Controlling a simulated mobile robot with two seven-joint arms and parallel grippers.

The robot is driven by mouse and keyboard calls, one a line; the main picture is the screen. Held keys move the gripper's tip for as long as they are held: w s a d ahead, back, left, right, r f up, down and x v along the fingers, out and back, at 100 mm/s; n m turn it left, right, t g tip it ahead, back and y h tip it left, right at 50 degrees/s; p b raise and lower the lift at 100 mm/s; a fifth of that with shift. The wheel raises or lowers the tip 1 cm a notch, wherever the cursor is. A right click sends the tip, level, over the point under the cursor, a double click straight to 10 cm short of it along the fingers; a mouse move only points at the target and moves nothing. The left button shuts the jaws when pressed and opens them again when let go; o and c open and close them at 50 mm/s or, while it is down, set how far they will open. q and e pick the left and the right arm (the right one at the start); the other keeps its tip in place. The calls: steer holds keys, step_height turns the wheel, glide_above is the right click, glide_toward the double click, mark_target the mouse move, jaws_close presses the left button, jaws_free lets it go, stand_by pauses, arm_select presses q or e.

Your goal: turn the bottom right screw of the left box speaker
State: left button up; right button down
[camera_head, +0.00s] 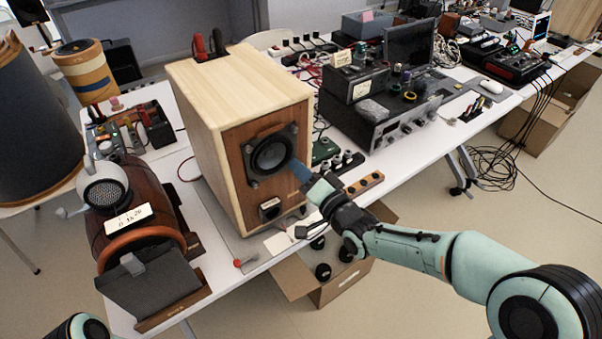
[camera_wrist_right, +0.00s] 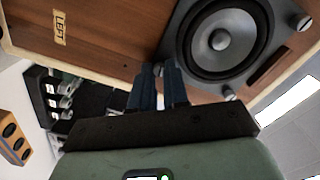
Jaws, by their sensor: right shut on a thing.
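The left box speaker (camera_head: 238,150) is a wooden box standing on the white table, with a round dark driver (camera_head: 271,154) in a square frame. The right wrist view shows its front close up, with a "LEFT" label (camera_wrist_right: 60,27), the driver (camera_wrist_right: 218,40) and silver screws at the frame corners. My right gripper (camera_head: 299,170) is at the driver frame's lower right corner. In the right wrist view its blue fingers (camera_wrist_right: 160,72) are shut on the bottom right screw, which they mostly hide. My left gripper is out of view.
A brown barrel-like device (camera_head: 140,205) stands left of the speaker. Dark electronics units (camera_head: 375,105) stand behind it to the right. An open cardboard box (camera_head: 335,290) is below the table's front edge. A small wooden block with round holes (camera_head: 366,183) lies near my right arm.

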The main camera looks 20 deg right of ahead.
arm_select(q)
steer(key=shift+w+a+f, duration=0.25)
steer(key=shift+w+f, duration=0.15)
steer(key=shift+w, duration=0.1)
arm_select(e)
steer(key=shift+f+m, duration=0.1)
steer(key=shift+m, duration=1)
arm_select(q)
steer(key=shift+b, duration=0.3)
arm_select(e)
steer(key=c, duration=1.1)
jaws_free()
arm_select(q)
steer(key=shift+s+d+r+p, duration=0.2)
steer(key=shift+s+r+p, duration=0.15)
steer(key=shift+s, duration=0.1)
arm_select(e)
steer(key=v, duration=1.3)
steer(key=shift+s, duration=0.25)
